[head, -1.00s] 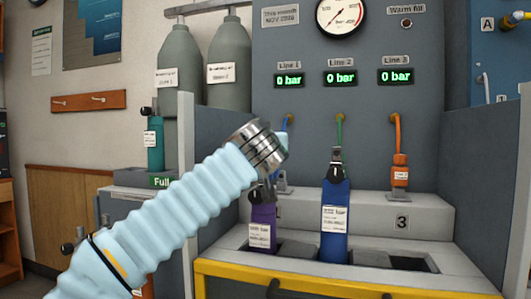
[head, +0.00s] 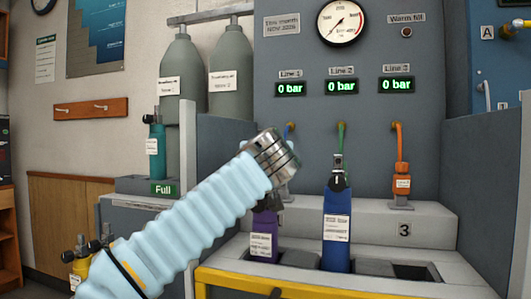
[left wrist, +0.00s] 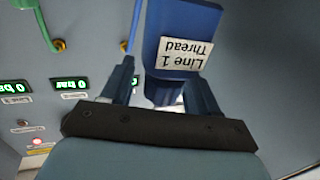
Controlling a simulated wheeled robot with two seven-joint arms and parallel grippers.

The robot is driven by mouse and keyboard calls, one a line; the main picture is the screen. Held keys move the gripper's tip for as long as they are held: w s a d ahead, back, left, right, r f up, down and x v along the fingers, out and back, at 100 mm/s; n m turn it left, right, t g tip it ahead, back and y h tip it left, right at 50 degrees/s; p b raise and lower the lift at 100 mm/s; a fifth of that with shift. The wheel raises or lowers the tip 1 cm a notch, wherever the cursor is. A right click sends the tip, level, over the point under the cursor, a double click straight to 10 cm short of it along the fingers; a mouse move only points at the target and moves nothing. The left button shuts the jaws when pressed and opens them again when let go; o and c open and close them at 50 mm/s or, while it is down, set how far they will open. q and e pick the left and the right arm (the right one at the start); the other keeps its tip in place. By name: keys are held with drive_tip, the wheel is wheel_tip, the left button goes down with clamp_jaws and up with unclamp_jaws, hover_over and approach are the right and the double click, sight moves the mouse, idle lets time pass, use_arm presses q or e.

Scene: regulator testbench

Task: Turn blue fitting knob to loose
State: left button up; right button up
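The blue fitting (left wrist: 186,22), labelled "Line 1 Thread", fills the upper middle of the left wrist view. Its narrower lower part (left wrist: 163,92) sits between the two fingers of my left gripper (left wrist: 160,82). The fingers stand apart, with a gap on the left side of the fitting, so the gripper looks open around it. In the head view my left arm's metal wrist end (head: 272,156) reaches the Line 1 place and hides most of the fitting. A blue hose (head: 291,128) shows just above it. My right gripper is not in view.
A purple cylinder (head: 263,236) and a blue cylinder (head: 337,230) stand in the bench's slots. An orange fitting (head: 402,180) hangs at Line 3 and a green hose (head: 341,135) at Line 2. The Line 1 (head: 291,88), 2 and 3 displays read 0 bar.

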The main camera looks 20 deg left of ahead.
use_arm(q)
drive_tip(key=shift+s, duration=0.1)
drive_tip(key=shift+s+d, duration=0.1)
drive_tip(key=shift+s, duration=0.25)
drive_tip(key=b+v, duration=0.2)
drive_tip(key=v, duration=1.1)
